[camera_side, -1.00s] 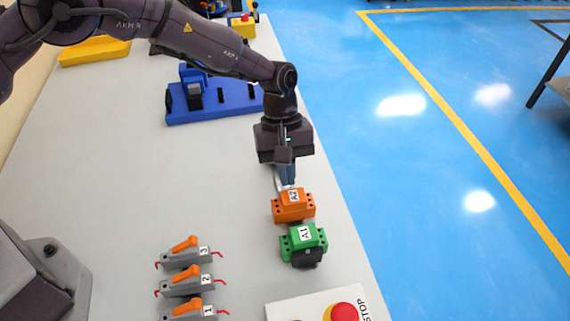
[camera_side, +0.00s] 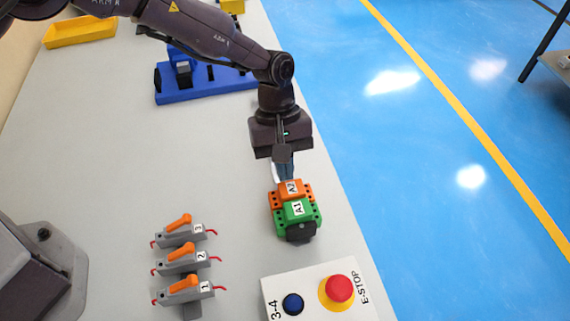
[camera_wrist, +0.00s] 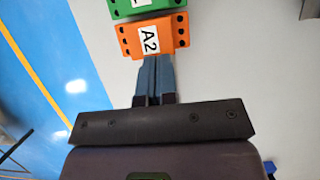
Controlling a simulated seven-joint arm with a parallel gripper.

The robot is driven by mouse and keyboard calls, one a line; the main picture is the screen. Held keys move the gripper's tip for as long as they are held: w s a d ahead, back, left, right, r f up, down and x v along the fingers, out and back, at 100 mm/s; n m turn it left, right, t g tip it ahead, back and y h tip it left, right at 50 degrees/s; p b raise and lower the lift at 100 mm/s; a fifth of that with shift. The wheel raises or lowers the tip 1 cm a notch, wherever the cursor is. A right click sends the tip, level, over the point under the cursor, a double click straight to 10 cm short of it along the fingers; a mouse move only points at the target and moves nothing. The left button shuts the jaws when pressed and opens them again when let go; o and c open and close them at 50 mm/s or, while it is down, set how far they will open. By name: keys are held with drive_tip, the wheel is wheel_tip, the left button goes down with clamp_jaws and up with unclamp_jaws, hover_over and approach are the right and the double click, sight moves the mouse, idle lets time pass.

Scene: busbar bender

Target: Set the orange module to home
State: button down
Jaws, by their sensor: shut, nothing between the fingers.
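The orange module (camera_side: 307,187), labelled A2, sits on the grey table near its right edge in the side view, directly behind the green module (camera_side: 298,213), labelled A1. The two are touching or nearly so. In the wrist view the orange module (camera_wrist: 153,38) lies just beyond my fingertips, with part of the green module (camera_wrist: 140,8) above it. My gripper (camera_side: 284,176) is shut and empty, its fingers at the back side of the orange module. The fingertips (camera_wrist: 153,60) appear to touch or nearly touch that side. A black part shows at the front of the green module.
Three grey switches with orange levers (camera_side: 182,257) stand at the lower left. A control box with a red E-STOP button (camera_side: 339,288) is at the front. A blue fixture (camera_side: 205,85) and a yellow tray (camera_side: 80,32) are farther back. The middle of the table is clear.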

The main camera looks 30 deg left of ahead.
drive_tip(key=shift+w+a, duration=1.1)
drive_tip(key=shift+w, duration=0.05)
drive_tip(key=w+a+v, duration=0.1)
drive_tip(key=v, duration=1)
drive_tip(key=x, duration=1)
drive_tip(key=shift+s, duration=0.15)
drive_tip(key=shift+s+d+f, duration=0.2)
drive_tip(key=shift+s+d, duration=0.35)
drive_tip(key=shift+s+d+f, duration=0.15)
drive_tip(key=shift+s+d, duration=0.4)
drive_tip(key=shift+d, duration=0.05)
drive_tip(key=shift+s+d, duration=0.35)
drive_tip(key=shift+d, duration=0.05)
drive_tip(key=shift+s+d, duration=0.7)
drive_tip(key=shift+s, duration=0.05)
